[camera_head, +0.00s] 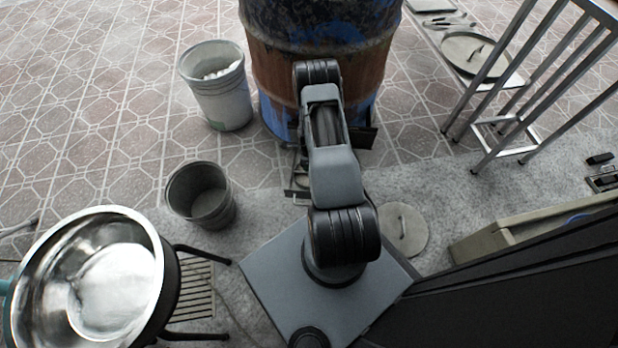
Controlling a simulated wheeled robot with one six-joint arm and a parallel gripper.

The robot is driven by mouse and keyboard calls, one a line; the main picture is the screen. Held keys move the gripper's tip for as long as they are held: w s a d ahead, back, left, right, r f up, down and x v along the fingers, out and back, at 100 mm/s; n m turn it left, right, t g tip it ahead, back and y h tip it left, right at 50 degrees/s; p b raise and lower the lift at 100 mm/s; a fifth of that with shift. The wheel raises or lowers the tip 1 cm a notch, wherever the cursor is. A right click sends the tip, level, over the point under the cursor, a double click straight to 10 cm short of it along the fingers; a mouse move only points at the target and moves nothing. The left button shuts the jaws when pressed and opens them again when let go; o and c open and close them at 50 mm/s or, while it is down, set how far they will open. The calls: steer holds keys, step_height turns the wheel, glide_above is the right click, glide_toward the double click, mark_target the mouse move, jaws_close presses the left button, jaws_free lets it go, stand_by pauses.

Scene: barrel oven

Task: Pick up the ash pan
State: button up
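My arm reaches forward over the foot of the rusty blue barrel oven (275,75) and covers the middle of the view. My gripper is hidden behind the arm links, so I cannot see its fingers or whether it holds anything. I cannot make out the ash pan for sure. A small thin-edged metal piece (297,193) shows just left of the arm, low in front of the barrel. It may be part of the pan, but most of it is covered. A dark flat plate (367,137) sticks out at the barrel's lower right.
A pale bucket with white contents (222,95) and an empty grey bucket (186,178) stand left. A shiny metal bowl (55,250) is at the lower left. A metal rack (540,65) stands right. A round lid (418,228) lies right of my base.

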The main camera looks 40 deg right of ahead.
mark_target(299, 173)
steer(key=shift+f+b, duration=1.75)
steer(key=shift+f, duration=1.9)
steer(key=shift+r, duration=0.1)
jaws_close()
